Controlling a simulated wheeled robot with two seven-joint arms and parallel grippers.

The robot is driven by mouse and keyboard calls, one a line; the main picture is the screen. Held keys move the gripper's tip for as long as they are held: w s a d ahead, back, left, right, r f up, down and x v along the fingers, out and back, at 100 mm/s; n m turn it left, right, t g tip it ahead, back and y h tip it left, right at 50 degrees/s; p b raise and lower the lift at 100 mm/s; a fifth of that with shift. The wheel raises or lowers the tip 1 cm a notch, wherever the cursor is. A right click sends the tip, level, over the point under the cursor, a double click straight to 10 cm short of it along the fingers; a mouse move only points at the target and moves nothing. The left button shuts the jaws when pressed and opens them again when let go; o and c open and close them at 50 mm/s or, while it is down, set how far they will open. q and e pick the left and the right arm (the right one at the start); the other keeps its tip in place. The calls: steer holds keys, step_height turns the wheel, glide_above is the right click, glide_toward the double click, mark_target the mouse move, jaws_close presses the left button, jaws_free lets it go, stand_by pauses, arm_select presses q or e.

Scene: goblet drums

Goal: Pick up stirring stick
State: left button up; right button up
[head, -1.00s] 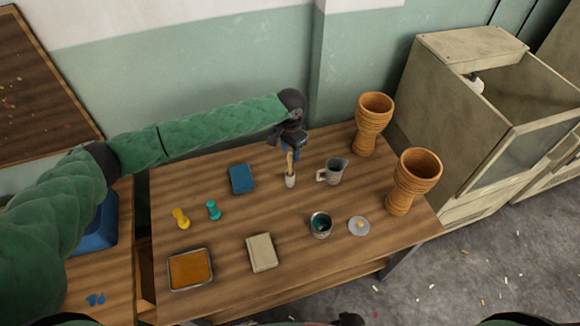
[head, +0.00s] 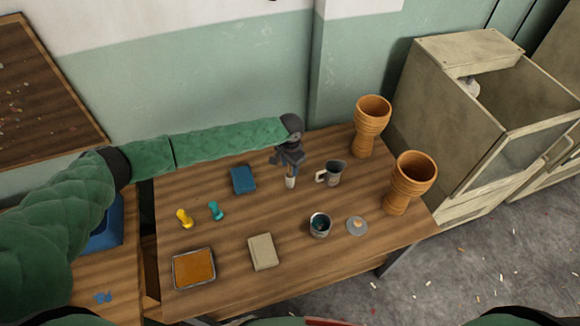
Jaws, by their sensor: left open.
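My left gripper (head: 289,160) reaches in from the left over the back of the wooden table (head: 225,239). It is open and sits low, right above a small light cup (head: 291,182). The stirring stick that stands in this cup is hidden behind the gripper now. I cannot tell whether the fingers are around the stick or touching it. My right gripper is not in view.
A grey pitcher (head: 332,173) stands close right of the gripper. Two goblet drums (head: 371,128) (head: 409,184) stand at the right edge. A metal pot (head: 320,225), lid (head: 357,226), blue block (head: 243,179), beige block (head: 263,252), stamps (head: 215,211) and tray (head: 193,268) lie nearer.

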arm_select(q)
jaws_close()
steer(key=shift+r, duration=0.1)
